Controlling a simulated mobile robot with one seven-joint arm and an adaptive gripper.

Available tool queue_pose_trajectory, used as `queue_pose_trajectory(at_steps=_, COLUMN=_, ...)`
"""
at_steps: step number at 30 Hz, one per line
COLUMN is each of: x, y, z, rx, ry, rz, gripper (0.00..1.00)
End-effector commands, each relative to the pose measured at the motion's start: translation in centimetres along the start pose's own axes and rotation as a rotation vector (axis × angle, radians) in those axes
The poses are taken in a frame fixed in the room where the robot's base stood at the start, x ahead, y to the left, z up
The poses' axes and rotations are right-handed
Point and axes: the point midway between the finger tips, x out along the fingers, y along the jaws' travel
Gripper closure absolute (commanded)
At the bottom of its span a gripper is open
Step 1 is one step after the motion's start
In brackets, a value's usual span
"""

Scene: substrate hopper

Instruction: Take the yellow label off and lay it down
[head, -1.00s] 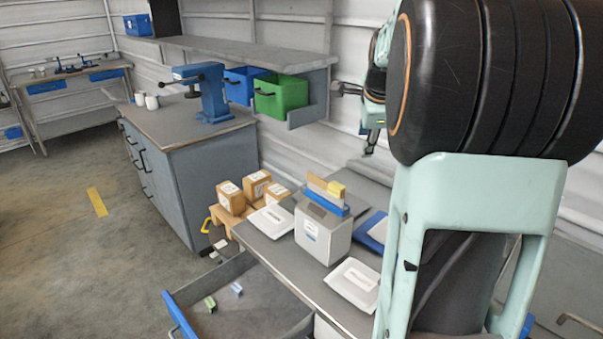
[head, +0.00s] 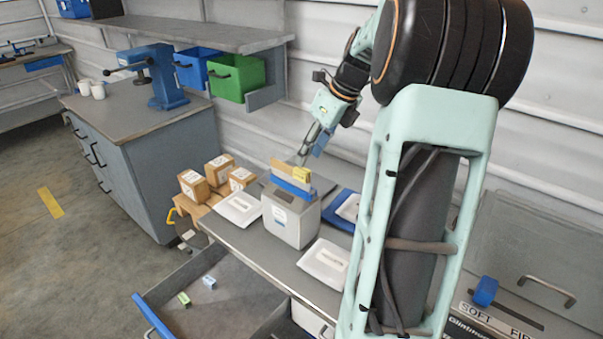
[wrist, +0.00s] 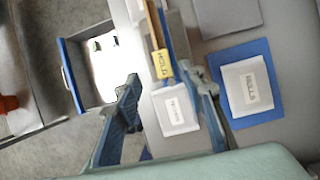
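The yellow label (head: 301,174) sits at the right end of a tan board (head: 284,168) on top of the grey hopper box (head: 287,221), above a blue strip. In the wrist view the label (wrist: 161,64) carries dark lettering and lies between and just beyond my fingertips. My gripper (wrist: 168,84) is open with nothing between its fingers. In the head view my gripper (head: 305,152) is just above and behind the hopper, close to the label. I cannot tell whether it touches anything there.
White packets lie left (head: 239,209) and right (head: 322,264) of the hopper. Several cardboard boxes (head: 194,187) stand at the left. An open drawer (head: 163,292) below the bench holds a green and a light-blue block.

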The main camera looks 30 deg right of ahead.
Motion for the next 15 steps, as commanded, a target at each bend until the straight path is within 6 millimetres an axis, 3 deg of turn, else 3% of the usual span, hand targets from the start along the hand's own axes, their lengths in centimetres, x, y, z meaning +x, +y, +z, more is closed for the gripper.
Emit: queue_pose_trajectory(at_steps=15, x=5.6, y=-0.4, z=-0.1, rx=-0.001, ry=0.001, rz=-0.001, gripper=0.63)
